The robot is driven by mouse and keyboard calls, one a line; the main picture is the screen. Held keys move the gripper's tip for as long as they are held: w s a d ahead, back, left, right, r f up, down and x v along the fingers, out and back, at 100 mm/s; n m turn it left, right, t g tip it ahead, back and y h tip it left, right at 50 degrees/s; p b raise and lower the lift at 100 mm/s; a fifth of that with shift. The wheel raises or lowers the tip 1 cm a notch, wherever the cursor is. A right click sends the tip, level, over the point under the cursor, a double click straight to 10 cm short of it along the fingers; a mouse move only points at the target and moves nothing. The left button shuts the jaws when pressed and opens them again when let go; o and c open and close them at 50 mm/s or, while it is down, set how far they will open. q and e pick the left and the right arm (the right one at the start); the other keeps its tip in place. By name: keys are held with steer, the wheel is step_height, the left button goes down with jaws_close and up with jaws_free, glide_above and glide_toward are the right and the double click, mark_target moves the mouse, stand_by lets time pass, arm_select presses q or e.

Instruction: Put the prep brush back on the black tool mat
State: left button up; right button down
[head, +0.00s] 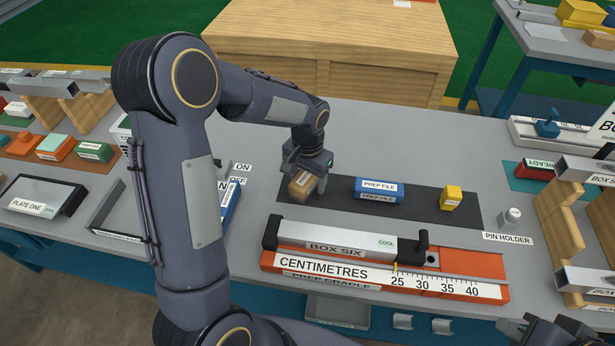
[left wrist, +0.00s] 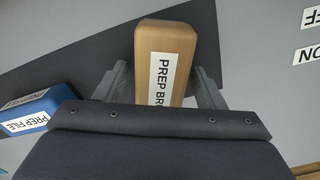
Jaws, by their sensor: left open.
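The prep brush (head: 303,185), a tan block with a white label, is at the left end of the black tool mat (head: 330,208). It also shows in the left wrist view (left wrist: 178,45), over the dark mat near its edge. My left gripper (head: 307,178) is open, with one finger on either side of the brush. I cannot tell whether the fingers touch it, or whether its underside rests fully on the mat. My right gripper (head: 540,329) shows only in part at the bottom right, and its jaws are unclear.
A blue prep file (head: 379,190) and a yellow block (head: 451,197) are on the mat right of the brush. The orange prep cradle (head: 340,283) with a BOX SIX bar stands in front. A pin holder (head: 511,216) is at right. Bare grey table lies behind the mat.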

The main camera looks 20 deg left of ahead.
mark_target(308, 174)
arm_select(q)
steer(key=shift+r, duration=0.35)
step_height(308, 174, up, 11)
steer(key=s+d+r+n+t+h+p, duration=0.1)
steer(key=s+t+h, duration=0.1)
steer(key=s, duration=0.9)
steer(key=s+d+r+n+t+h, duration=0.1)
steer(key=s+r+n+t, duration=0.1)
steer(key=s, duration=1)
steer(key=shift+s+r+t+h+p, duration=0.2)
steer(key=shift+r+t+h+p, duration=0.15)
steer(key=shift+t, duration=0.45)
